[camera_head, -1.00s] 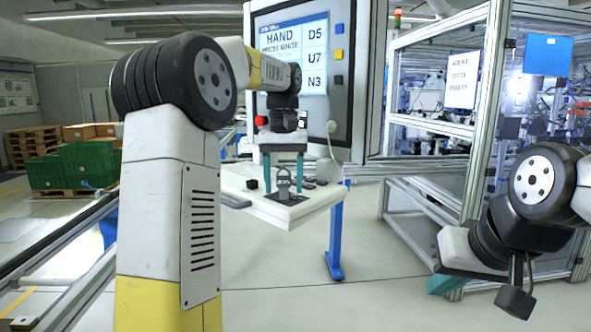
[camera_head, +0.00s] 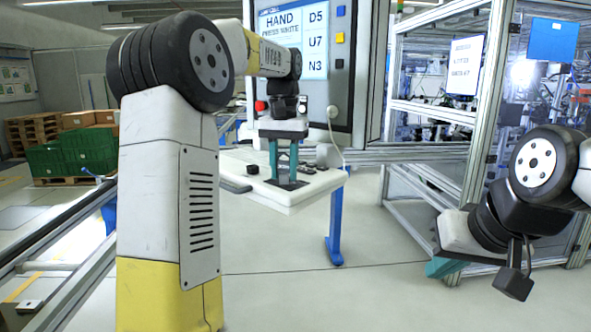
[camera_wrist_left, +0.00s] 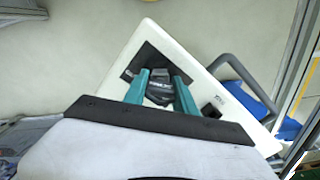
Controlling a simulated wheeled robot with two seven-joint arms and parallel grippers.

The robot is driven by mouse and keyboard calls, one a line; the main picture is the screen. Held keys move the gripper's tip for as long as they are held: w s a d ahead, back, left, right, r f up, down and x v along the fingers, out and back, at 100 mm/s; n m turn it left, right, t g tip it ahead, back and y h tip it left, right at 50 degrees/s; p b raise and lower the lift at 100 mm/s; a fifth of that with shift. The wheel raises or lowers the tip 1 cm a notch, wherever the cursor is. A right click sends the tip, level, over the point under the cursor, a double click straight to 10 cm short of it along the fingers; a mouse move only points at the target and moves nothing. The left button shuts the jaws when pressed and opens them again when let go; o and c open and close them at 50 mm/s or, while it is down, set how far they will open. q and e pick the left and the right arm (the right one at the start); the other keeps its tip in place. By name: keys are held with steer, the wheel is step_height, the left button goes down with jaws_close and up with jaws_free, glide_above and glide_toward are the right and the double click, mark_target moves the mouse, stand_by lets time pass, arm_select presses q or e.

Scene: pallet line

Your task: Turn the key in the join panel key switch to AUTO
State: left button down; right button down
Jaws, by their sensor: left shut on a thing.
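The white join panel (camera_head: 300,201) is a tilted slab below the screen. A dark square plate of the key switch (camera_head: 290,185) lies on it, also seen in the left wrist view (camera_wrist_left: 150,54). My left gripper (camera_head: 284,174) points down over this plate, with its teal fingers on either side of the dark grey key (camera_wrist_left: 158,88). It is shut on the key; the fingers partly hide the key and switch, and I cannot read the switch position. My right gripper (camera_head: 443,267) is low at the right, away from the panel, and its jaw opening is not clear.
A screen (camera_head: 300,45) above the panel reads HAND, with D5, U7 and N3. A red button (camera_head: 261,105) is beside my left wrist. Small dark parts (camera_head: 307,168) lie on the panel. A framed cell (camera_head: 430,110) stands right; green crates (camera_head: 75,155) stand left.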

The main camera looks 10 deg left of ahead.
arm_select(q)
steer(key=m, duration=0.6)
steer(key=shift+m, duration=0.3)
steer(key=m, duration=0.6)
steer(key=shift+m, duration=0.3)
steer(key=c, duration=1.5)
jaws_free()
steer(key=shift+m, duration=0.7)
steer(key=o, duration=1)
steer(key=shift+o, duration=0.2)
steer(key=shift+r, duration=0.15)
steer(key=shift+r, duration=3.35)
